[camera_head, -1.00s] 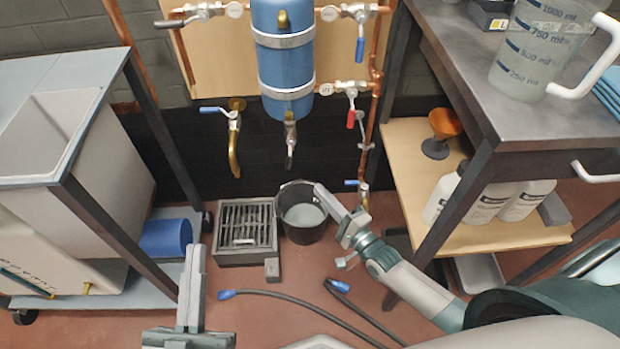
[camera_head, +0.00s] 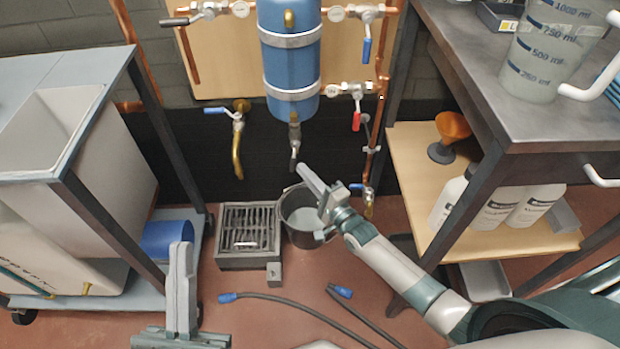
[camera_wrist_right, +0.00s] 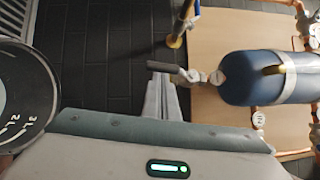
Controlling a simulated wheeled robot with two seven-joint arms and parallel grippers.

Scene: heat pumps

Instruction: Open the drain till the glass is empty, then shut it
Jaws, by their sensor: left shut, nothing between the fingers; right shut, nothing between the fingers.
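The blue tank (camera_head: 291,60) hangs on the wooden panel. A drain valve (camera_head: 294,132) sits under it, its lever (camera_head: 294,158) hanging down in line with the outlet. In the right wrist view the valve (camera_wrist_right: 212,77) and its dark lever (camera_wrist_right: 167,68) also show. My right gripper (camera_head: 304,170) is shut and empty, its tips beside the lever's lower end; in the wrist view the fingers (camera_wrist_right: 161,90) are close to the lever, contact unclear. A dark bucket (camera_head: 296,232) with grey contents stands below. My left gripper (camera_head: 182,250) is shut and empty, far from the valve. I cannot make out a sight glass.
A floor drain grate (camera_head: 247,230) is left of the bucket. A brass tap with a blue lever (camera_head: 238,140) hangs left of the valve; red (camera_head: 356,120) and blue levers are on pipes at right. A measuring jug (camera_head: 540,60) stands on the right bench. Hoses lie on the floor.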

